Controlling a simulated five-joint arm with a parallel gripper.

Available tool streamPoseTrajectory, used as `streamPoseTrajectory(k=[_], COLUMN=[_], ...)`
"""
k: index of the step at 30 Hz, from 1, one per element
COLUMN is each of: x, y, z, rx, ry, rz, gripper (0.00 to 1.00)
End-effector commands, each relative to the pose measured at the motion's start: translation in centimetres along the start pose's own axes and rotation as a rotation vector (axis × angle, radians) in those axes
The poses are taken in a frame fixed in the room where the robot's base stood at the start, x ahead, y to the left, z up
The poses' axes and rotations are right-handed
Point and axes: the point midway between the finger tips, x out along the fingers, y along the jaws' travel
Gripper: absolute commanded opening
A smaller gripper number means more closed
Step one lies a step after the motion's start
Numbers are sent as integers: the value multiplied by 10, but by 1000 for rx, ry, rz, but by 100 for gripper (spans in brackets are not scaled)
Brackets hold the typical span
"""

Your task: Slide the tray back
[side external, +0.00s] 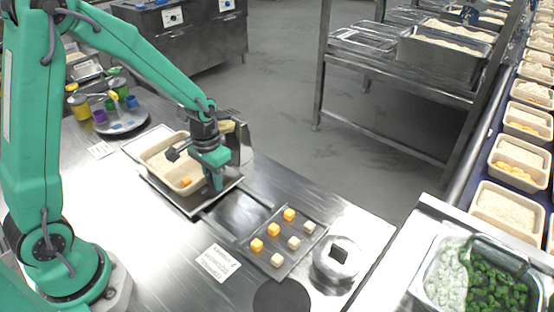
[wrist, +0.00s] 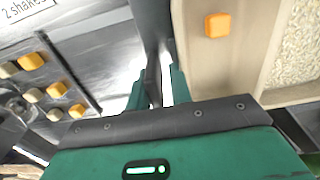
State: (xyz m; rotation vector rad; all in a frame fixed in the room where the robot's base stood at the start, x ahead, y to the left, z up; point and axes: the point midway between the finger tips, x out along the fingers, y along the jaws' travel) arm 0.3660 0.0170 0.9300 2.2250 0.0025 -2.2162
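A beige tray (side external: 163,184) stands on a metal plate (side external: 183,205) at the left-centre of the bench. It has pale rice at its far end and one orange cube near its right end. In the wrist view the tray's wall (wrist: 260,88) is on the right, with the orange cube (wrist: 217,25) inside. My gripper (side external: 214,182) points down at the tray's right end. In the wrist view a dark upright strip lies between my green fingers (wrist: 160,88). I cannot tell whether they grip it or the plate's edge; the contact is hidden.
A dark recessed panel (side external: 238,213) lies right of the plate. Beyond it are a flat tray (side external: 270,240) with several orange and pale cubes and a round metal lidded pot (side external: 336,262). A turntable (side external: 122,125) with coloured jars stands at the back left.

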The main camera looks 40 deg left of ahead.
Motion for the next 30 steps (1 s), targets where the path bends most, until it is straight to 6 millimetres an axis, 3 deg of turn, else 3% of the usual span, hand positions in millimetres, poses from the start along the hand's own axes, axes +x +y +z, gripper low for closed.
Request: streamPoseTrajectory(k=[11, 30], x=[-8, -74], y=[1, 0], z=[0, -1], rx=[1, 0], ry=[0, 2], rz=[0, 0], gripper=[20, 20])
